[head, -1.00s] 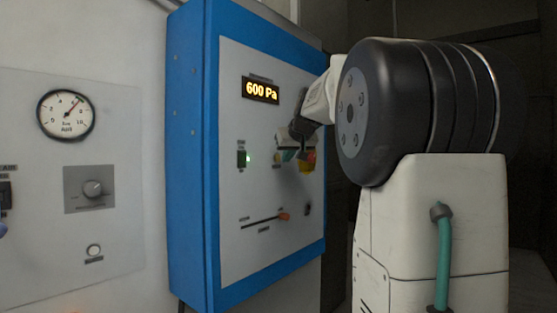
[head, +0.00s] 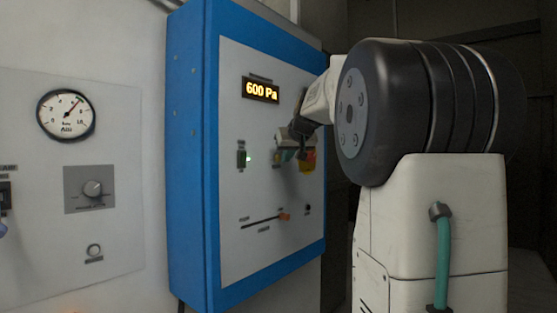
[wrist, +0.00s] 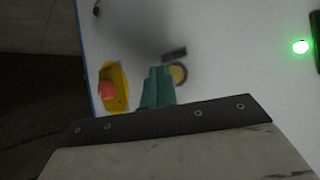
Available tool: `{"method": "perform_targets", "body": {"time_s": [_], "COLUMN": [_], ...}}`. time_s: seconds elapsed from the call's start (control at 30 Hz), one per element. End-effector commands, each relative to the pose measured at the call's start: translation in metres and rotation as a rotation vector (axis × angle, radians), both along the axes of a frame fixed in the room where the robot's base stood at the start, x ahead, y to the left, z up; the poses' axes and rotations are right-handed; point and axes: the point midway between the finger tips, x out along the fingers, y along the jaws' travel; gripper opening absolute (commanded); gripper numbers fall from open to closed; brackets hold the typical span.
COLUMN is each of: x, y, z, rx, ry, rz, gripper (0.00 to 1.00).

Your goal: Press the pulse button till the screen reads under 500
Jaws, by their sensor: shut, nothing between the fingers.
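The screen (head: 261,90) on the blue-edged control box reads 600 Pa in the head view. A small yellow round button (head: 277,159) sits below it, left of my gripper (head: 287,154). In the wrist view the yellow button (wrist: 180,73) shows just right of my gripper's teal fingertips (wrist: 158,80), partly covered by them. The fingers are shut and empty. I cannot tell whether they touch the panel. A dark label (wrist: 173,54) is beside the button, too blurred to read, so I cannot tell which button is the pulse button.
A red stop knob on a yellow base (wrist: 107,90) is close left of the fingers in the wrist view. A green-lit switch (head: 243,158) and an orange-tipped slider (head: 284,217) share the panel.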

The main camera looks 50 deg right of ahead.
Motion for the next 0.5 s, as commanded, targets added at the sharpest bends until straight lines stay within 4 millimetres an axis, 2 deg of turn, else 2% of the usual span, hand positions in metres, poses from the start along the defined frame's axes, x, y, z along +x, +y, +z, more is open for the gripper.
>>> {"method": "perform_targets", "body": {"time_s": [0.2, 0.5], "x": [0.0071, 0.0071], "y": [0.0006, 0.0005], "z": [0.0001, 0.0001], "rx": [0.000, 0.000], "ry": [0.000, 0.000], "rz": [0.001, 0.000], "gripper": [0.00, 0.00]}}
